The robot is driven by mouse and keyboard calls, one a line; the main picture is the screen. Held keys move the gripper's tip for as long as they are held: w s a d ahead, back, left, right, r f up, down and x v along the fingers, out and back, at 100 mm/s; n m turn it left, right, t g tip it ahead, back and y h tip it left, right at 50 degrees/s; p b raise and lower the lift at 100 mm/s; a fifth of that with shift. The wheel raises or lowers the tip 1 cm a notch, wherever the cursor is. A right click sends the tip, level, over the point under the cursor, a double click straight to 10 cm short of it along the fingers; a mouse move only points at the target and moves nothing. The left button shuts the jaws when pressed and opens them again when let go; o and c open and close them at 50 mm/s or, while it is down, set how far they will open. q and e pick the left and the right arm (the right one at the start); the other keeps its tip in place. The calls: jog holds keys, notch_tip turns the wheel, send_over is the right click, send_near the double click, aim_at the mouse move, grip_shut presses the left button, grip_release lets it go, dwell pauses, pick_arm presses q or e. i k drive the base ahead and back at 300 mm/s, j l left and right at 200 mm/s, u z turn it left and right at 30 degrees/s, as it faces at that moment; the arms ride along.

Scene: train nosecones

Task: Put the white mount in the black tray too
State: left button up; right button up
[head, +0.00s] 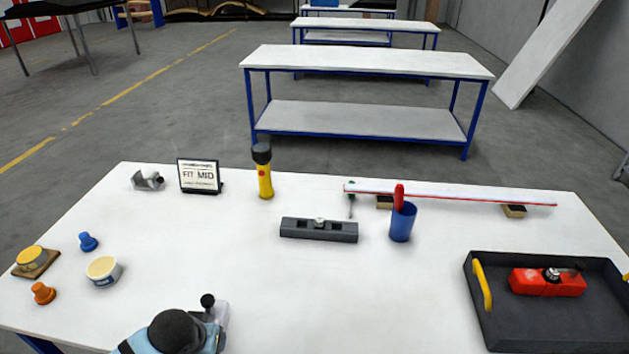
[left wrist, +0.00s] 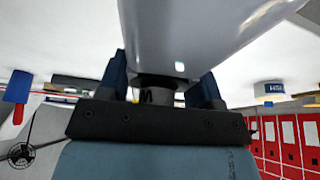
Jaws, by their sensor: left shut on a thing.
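My left gripper (head: 207,318) is low over the front of the table, left of centre, seen partly from behind my wrist. It is shut on the white mount (head: 222,311), whose pale side and a black knob show past the wrist. In the left wrist view the mount (left wrist: 205,35) is a glossy pale body, with a dark part between the blue fingers of the gripper (left wrist: 160,92). The black tray (head: 481,318) is at the right, with yellow handles. A red block (head: 530,281) with a metal and black fitting lies in it. My right gripper is not in view.
A dark grey slotted block (head: 319,231), blue cup (head: 401,224) and yellow flashlight (head: 264,178) stand mid-table. A long red-edged bar (head: 455,195) lies behind. A sign (head: 200,176), metal bracket (head: 147,182), tub (head: 103,271) and small knobs are left. The front middle is clear.

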aim_at(561, 328)
jog(key=k+l, duration=0.1)
jog(key=l, duration=0.5)
jog(key=k+l, duration=0.1)
jog(key=l, duration=0.5)
jog(key=k+l, duration=0.1)
jog(key=l, duration=0.5)
jog(key=k+l, duration=0.1)
jog(key=l, duration=1.1)
jog(key=k+z, duration=0.05)
jog(key=k, duration=0.05)
